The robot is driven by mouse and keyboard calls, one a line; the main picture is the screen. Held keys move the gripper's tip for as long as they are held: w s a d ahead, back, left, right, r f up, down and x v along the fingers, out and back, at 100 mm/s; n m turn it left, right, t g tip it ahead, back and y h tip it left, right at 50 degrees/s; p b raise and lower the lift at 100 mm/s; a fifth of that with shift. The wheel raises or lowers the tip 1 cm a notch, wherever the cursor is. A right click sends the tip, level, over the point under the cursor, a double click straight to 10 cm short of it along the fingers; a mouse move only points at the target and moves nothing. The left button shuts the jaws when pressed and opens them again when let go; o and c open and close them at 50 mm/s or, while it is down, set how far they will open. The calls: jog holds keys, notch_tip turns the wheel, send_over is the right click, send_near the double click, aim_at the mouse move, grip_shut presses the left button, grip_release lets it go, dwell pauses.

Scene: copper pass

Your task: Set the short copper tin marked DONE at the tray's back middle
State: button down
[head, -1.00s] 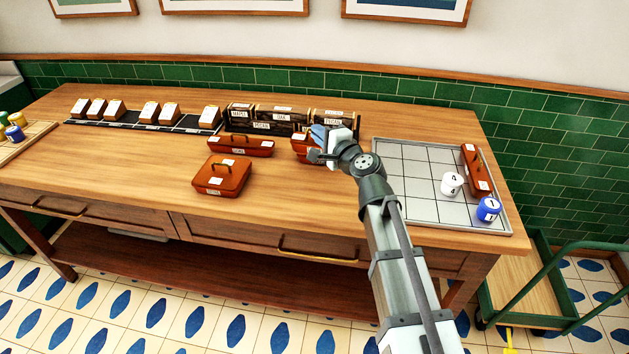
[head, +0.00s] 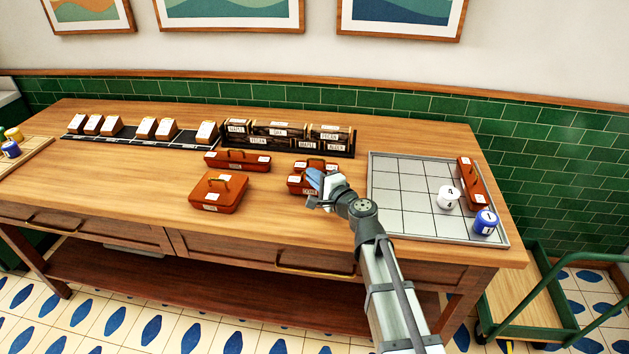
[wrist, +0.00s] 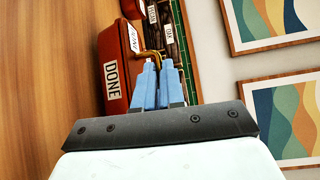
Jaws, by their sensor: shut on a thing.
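The short copper tin marked DONE (wrist: 114,80) shows its white label in the wrist view. In the head view the tin (head: 296,182) is at the middle of the counter, partly covered by my gripper. My gripper (wrist: 160,68) is shut on its brass handle, and it also shows in the head view (head: 318,182). Whether the tin clears the counter is hard to tell. The grey gridded tray (head: 398,233) lies to the right. Its back middle is bare.
A copper tin (head: 471,183), a white canister (head: 448,197) and a blue canister (head: 485,222) stand at the tray's right. A long tin (head: 236,160), a squarish tin (head: 218,193) and a dark labelled rack (head: 282,137) are left.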

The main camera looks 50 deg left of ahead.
jog(key=shift+f, duration=0.6)
jog(key=c, duration=1.2)
grip_release()
jog(key=shift+f, duration=0.1)
jog(key=shift+c, duration=0.2)
jog(key=shift+d, duration=0.15)
jog(key=d, duration=0.4)
jog(key=d+r, duration=0.1)
jog(key=d, duration=0.6)
jog(key=shift+s+d+r, duration=0.15)
jog(key=shift+s+d, duration=0.1)
jog(key=shift+d, duration=0.1)
jog(key=shift+w, duration=0.1)
